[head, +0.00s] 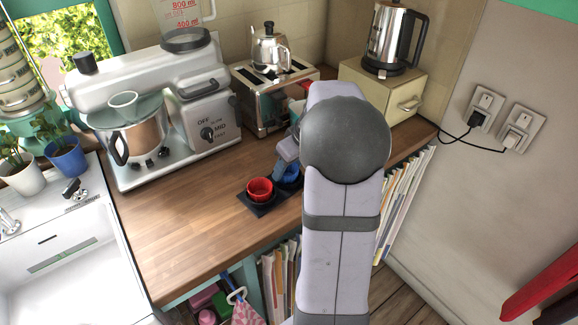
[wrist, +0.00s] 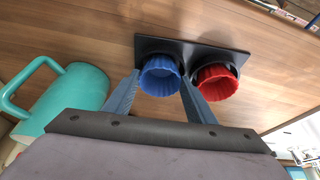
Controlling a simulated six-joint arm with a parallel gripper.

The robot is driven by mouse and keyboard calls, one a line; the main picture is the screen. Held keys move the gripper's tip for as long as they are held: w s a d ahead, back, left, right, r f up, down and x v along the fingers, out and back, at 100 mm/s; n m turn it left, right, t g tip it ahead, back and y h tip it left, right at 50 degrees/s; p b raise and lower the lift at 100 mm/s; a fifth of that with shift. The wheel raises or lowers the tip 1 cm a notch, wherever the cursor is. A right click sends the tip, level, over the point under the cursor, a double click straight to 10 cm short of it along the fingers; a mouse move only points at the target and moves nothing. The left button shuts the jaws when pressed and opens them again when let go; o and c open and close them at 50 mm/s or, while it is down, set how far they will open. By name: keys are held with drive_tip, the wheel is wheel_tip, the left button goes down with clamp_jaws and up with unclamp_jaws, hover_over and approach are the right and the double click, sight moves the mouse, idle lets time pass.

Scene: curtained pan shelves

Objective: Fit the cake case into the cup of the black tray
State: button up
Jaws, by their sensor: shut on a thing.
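A blue fluted cake case (wrist: 160,79) is between the fingers of my gripper (wrist: 160,98), which is shut on it. In the wrist view it lies over one cup of the black tray (wrist: 193,44), with the cup's dark rim showing behind it. I cannot tell how deep it sits. A red fluted cake case (wrist: 215,86) is in the tray's other cup. In the head view the red case (head: 260,188) stands left of the blue case (head: 289,174), on the black tray (head: 263,208) near the counter's front edge. My arm hides part of the blue case there.
A teal mug (wrist: 70,93) lies left of my gripper in the wrist view. In the head view a stand mixer (head: 150,105) is on the left, and a toaster (head: 270,98) and a kettle on a drawer box (head: 382,88) are behind. The counter left of the tray is clear.

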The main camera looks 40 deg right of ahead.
drive_tip(key=shift+f, duration=0.1)
drive_tip(key=o, duration=1.1)
drive_tip(key=b+v, duration=0.1)
drive_tip(key=v, duration=0.6)
drive_tip(key=shift+r+b, duration=0.25)
drive_tip(key=shift+b, duration=0.15)
drive_tip(key=shift+d, duration=0.1)
drive_tip(key=s+a+r+g+p, duration=0.1)
drive_tip(key=s+a+p, duration=0.1)
drive_tip(key=a+p, duration=0.35)
drive_tip(key=s+a+r+g+p, duration=0.1)
drive_tip(key=s+a+p, duration=0.15)
drive_tip(key=a, duration=0.55)
drive_tip(key=s+a+m+g+p, duration=0.1)
drive_tip(key=s+a+g+p, duration=0.1)
drive_tip(key=s+a+p, duration=0.7)
drive_tip(key=shift+s+a+r+g, duration=0.25)
drive_tip(key=shift+s+a, duration=0.55)
drive_tip(key=shift+s, duration=0.45)
